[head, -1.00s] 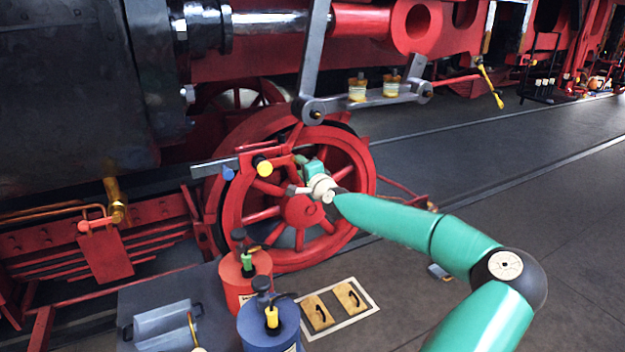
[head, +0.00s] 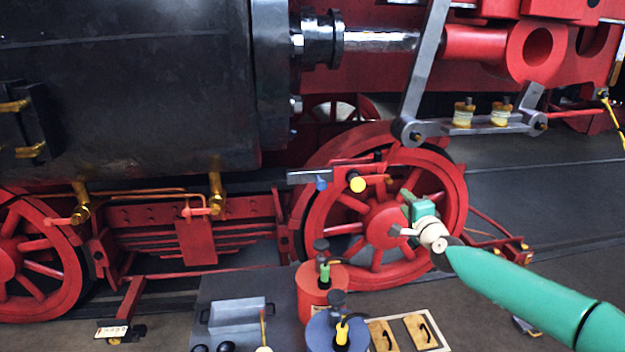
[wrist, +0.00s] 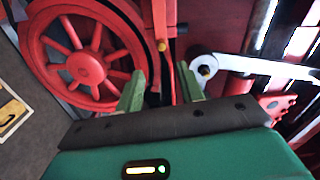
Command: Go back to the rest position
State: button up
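My gripper (head: 405,212) shows in the head view in front of the red spoked wheel (head: 385,225), at the end of my green arm. In the wrist view the two green fingers (wrist: 160,88) stand apart with nothing between them, so my gripper is open and empty. The same wheel (wrist: 90,62) lies beyond the fingers at the left of the wrist view. The fingertips are small and partly hidden in the head view.
A red oil can (head: 318,290) and a blue oil can (head: 335,333) stand on a dark surface beside a grey tray (head: 238,314). Open floor (head: 560,215) lies at the right.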

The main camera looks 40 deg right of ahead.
jog(key=w+a+f+n+g+y, duration=0.2)
jog(key=w+a+f+n+y, duration=0.4)
jog(key=w+a+f, duration=0.5)
jog(key=w+a+f+n+g+y, duration=0.1)
jog(key=a+f+n+g, duration=0.25)
jog(key=a, duration=0.55)
jog(key=a+f+n+g+y, duration=0.2)
jog(key=a+f+n, duration=0.15)
jog(key=a, duration=0.65)
jog(key=s+a+r+n+g, duration=0.1)
jog(key=s+a+r+n, duration=0.3)
jog(key=s+a+r, duration=0.5)
jog(key=s+a+r+n+g, duration=0.1)
jog(key=s+a+r+n, duration=0.4)
jog(key=s+a+r, duration=0.3)
jog(key=shift+s+a+r, duration=0.35)
jog(key=shift+s+a, duration=1.8)
jog(key=shift+a, duration=1.2)
jog(key=shift+g, duration=0.25)
